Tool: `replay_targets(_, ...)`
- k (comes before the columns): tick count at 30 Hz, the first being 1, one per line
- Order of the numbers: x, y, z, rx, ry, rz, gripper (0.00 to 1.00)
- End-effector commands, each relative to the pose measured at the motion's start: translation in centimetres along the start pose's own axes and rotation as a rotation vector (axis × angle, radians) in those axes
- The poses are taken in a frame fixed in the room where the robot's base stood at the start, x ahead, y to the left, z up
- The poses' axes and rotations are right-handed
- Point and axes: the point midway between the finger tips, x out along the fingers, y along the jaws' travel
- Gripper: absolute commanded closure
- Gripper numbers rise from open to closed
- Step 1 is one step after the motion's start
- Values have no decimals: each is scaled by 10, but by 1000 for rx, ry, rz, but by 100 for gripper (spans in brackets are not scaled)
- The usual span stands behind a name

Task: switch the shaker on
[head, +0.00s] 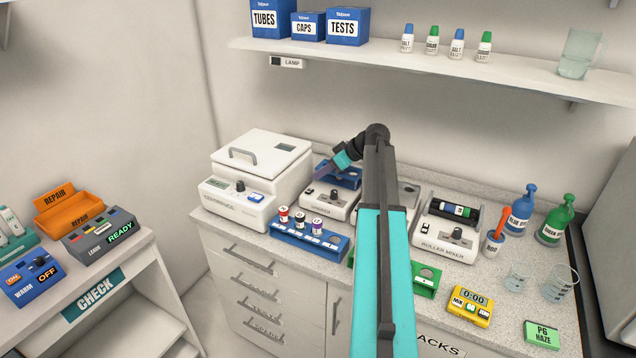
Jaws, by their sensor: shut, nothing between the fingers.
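A light grey device with a blue top platform, which seems to be the shaker (337,206), stands on the counter right of the centrifuge. A dark knob shows on its sloped front; its label is too small to read surely. My arm rises in front of the counter and bends down to the left at its top. My gripper (322,170) is shut and empty, with its tip over the left part of this device in the picture. I cannot tell whether it touches. My arm hides the device's right side and much of the grey unit to its right.
The white centrifuge (262,165) stands at left, and a blue rack (290,236) with several capped tubes is in front. The roller mixer (447,235), a yellow timer (470,306), bottles and beakers stand at right. A shelf (430,62) runs above. A side bench (75,285) is at left.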

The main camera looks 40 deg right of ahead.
Motion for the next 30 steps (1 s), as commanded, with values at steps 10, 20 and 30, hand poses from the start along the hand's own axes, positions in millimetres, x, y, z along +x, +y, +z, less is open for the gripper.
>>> replay_targets(10,-50,2,3,1,1,4,100)
replay_targets(20,-86,2,2,1,0,3,100)
replay_targets(30,-92,1,0,0,0,2,100)
